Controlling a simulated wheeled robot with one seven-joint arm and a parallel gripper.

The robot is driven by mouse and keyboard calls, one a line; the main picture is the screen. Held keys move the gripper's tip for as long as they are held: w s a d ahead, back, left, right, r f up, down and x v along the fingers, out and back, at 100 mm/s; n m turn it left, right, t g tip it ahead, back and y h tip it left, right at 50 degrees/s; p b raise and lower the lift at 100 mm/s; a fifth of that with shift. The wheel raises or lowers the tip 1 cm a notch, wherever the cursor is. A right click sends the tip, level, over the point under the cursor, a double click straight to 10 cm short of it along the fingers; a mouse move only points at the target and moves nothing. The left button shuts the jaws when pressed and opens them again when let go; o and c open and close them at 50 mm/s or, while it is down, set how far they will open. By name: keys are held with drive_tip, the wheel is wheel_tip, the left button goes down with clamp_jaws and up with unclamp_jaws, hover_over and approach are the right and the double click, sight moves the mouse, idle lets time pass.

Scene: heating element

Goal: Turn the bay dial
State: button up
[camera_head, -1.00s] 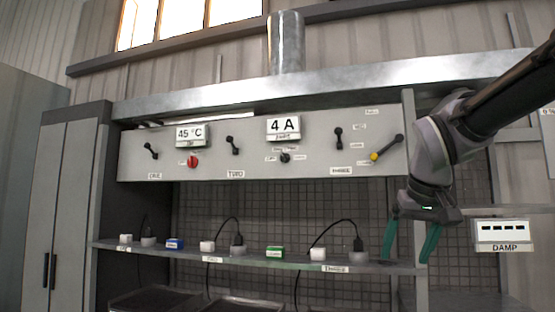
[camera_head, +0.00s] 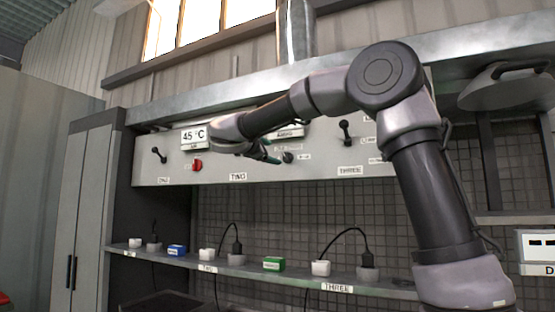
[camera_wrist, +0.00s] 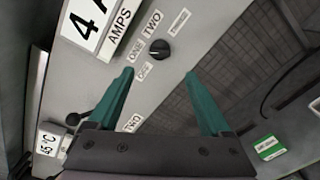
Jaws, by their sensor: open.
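The bay dial is a small round black knob (camera_head: 288,157) on the grey panel (camera_head: 215,178), below the amps display. In the wrist view the dial (camera_wrist: 160,49) sits among labels including ONE, TWO and OFF, just beyond and between my fingertips. My gripper (camera_wrist: 158,74) is open, with its two green fingers apart and nothing between them. In the head view my gripper (camera_head: 268,154) is just left of the dial, and it and my arm hide most of the amps display. I cannot tell whether either finger touches the dial.
A 45 °C display (camera_head: 193,137) and a red knob (camera_head: 197,164) are left of my gripper. Black levers (camera_head: 346,132) stick out of the panel. A shelf (camera_head: 300,275) below carries plugs, white blocks and a green block (camera_head: 273,264). A metal hood hangs upper right.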

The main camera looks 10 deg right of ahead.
sight(285, 157)
drive_tip(key=x, duration=1)
drive_tip(key=shift+w+d, duration=0.2)
drive_tip(key=shift+w, duration=0.05)
clamp_jaws()
